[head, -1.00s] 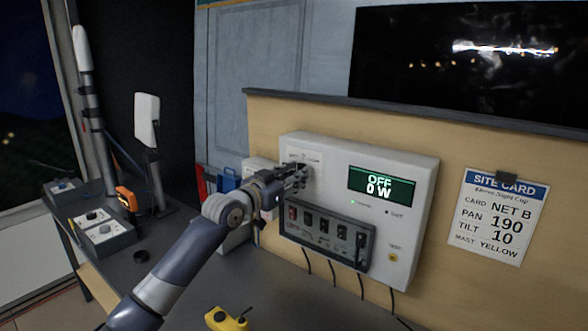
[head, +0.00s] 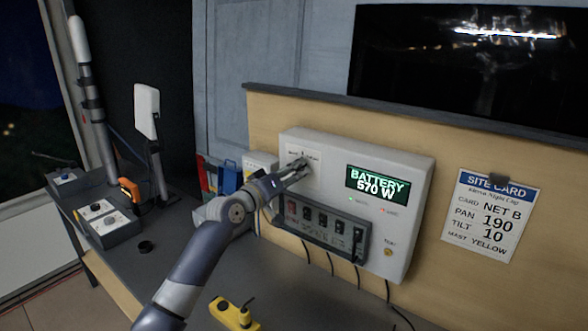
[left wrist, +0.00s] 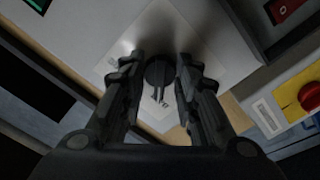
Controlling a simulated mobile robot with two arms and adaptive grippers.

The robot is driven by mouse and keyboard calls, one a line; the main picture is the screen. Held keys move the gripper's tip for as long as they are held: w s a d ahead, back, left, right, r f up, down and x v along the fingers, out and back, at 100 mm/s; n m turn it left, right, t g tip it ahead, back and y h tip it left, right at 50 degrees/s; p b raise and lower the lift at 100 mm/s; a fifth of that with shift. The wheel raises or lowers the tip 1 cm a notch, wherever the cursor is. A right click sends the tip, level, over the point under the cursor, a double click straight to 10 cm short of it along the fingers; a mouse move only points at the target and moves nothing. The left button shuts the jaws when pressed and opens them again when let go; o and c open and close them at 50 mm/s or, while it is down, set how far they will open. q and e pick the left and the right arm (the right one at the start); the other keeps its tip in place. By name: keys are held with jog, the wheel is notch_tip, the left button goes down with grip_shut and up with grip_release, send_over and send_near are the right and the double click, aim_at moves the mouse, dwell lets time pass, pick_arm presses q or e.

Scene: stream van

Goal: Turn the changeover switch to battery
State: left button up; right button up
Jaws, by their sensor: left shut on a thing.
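The white power panel (head: 340,210) is fixed to the wooden wall board. Its green display (head: 378,184) reads "BATTERY 570 W". The changeover switch sits on a white label plate (head: 313,172) at the panel's upper left, mostly hidden by my gripper in the head view. The left wrist view shows its dark round knob (left wrist: 160,72) between my fingers. My left gripper (head: 301,164) is shut on this knob, one finger at each side. My right gripper is not in view.
A row of breaker switches (head: 322,222) lies below the changeover switch. Cables hang under the panel. A site card (head: 491,218) is on the board at right. A yellow device (head: 233,315) lies on the desk. A red knob on yellow (left wrist: 308,95) shows in the wrist view.

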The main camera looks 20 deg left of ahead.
pick_arm(q)
jog(key=shift+n, duration=0.4)
jog(key=o, duration=1.1)
jog(key=v, duration=1.2)
jog(key=shift+w, duration=0.1)
